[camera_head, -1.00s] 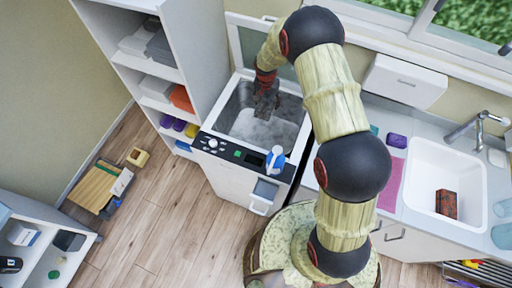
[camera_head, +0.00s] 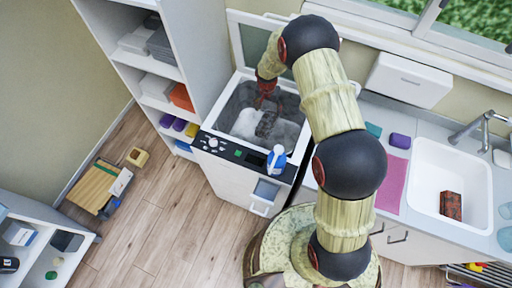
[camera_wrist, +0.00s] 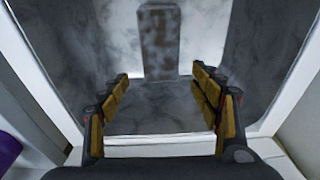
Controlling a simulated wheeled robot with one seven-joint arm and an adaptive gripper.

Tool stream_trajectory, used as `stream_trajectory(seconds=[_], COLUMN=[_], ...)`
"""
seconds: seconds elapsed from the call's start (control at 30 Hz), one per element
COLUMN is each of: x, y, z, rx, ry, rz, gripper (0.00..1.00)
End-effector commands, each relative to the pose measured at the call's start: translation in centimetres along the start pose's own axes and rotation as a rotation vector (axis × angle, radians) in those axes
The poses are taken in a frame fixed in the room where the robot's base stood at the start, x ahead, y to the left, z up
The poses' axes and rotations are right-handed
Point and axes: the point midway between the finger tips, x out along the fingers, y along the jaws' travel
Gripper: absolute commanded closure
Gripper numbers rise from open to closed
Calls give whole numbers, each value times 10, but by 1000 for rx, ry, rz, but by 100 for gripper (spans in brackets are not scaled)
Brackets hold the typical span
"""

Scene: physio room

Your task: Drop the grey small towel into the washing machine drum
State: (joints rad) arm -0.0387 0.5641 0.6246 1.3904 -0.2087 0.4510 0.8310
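The washing machine (camera_head: 232,176) stands with its lid up and its top opening uncovered. The grey small towel (camera_head: 266,123), a dark mottled strip, lies inside the drum (camera_head: 292,108); it also shows in the wrist view (camera_wrist: 158,42), beyond my fingertips. A whitish patch (camera_head: 246,123) lies beside it, and I cannot tell what it is. My gripper (camera_head: 265,93) is over the drum opening, partly hidden by my arm. In the wrist view my gripper (camera_wrist: 160,88) has its fingers wide apart with nothing between them, clear of the towel.
A blue and white bottle (camera_head: 275,158) stands on the machine's front panel edge. A tall shelf (camera_head: 207,50) is close on the left. The counter with a sink (camera_head: 428,190) is on the right. The raised lid (camera_head: 250,40) is behind my gripper.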

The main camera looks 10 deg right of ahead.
Motion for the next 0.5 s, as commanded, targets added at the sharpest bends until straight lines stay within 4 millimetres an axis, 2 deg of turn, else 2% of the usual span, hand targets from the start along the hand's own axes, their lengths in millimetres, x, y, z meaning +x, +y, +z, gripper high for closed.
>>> stream_trajectory(seconds=[0.2, 0.5], x=[0, 0], y=[0, 0], z=[0, 0], rx=[0, 0], ry=[0, -1], rz=[0, 1], gripper=[22, 22])
